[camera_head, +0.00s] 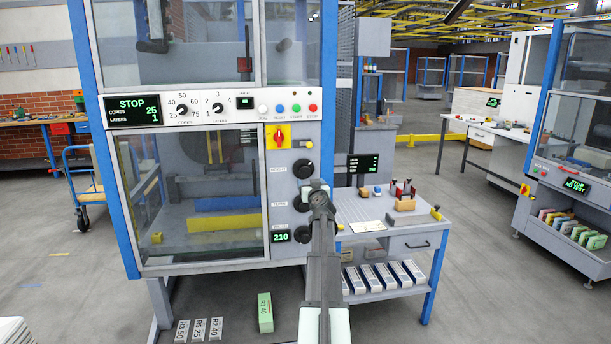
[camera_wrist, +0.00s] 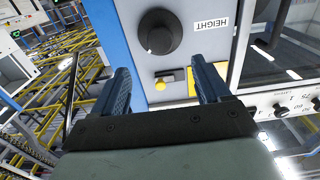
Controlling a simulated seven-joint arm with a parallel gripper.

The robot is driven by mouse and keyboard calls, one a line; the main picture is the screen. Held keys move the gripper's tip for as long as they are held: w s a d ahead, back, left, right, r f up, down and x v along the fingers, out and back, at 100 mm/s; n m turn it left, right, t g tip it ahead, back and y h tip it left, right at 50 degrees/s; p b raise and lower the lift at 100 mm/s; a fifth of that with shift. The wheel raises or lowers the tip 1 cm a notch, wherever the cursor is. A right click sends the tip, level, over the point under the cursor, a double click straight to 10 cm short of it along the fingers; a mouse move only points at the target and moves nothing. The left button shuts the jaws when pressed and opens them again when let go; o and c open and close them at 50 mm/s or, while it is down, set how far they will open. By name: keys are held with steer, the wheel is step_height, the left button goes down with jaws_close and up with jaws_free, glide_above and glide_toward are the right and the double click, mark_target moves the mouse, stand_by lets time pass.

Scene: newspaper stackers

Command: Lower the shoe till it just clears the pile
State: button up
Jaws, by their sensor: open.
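My gripper (camera_head: 319,185) is in front of that panel. In the wrist view my gripper (camera_wrist: 161,72) is open and empty, its fingers apart, with the knob beyond their tips. Behind the machine's glass are a blue bar (camera_head: 226,203) and a yellow bar (camera_head: 222,224); I cannot tell which part is the shoe. No pile is clear. A display (camera_head: 280,236) reads 210.
Two more knobs, the upper one (camera_head: 301,203) marked TURN, sit below the height knob. A red-on-yellow switch (camera_head: 279,137) is higher up. A side table (camera_head: 378,210) stands close on the right. The panel display (camera_head: 137,109) reads STOP.

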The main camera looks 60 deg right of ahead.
mark_target(305, 173)
steer(key=x, duration=1.1)
steer(key=shift+w+d+f, duration=0.1)
steer(key=shift+w+d, duration=0.15)
steer(key=c, duration=1)
steer(key=shift+c, duration=0.2)
steer(key=m, duration=0.4)
steer(key=shift+m, duration=2.4)
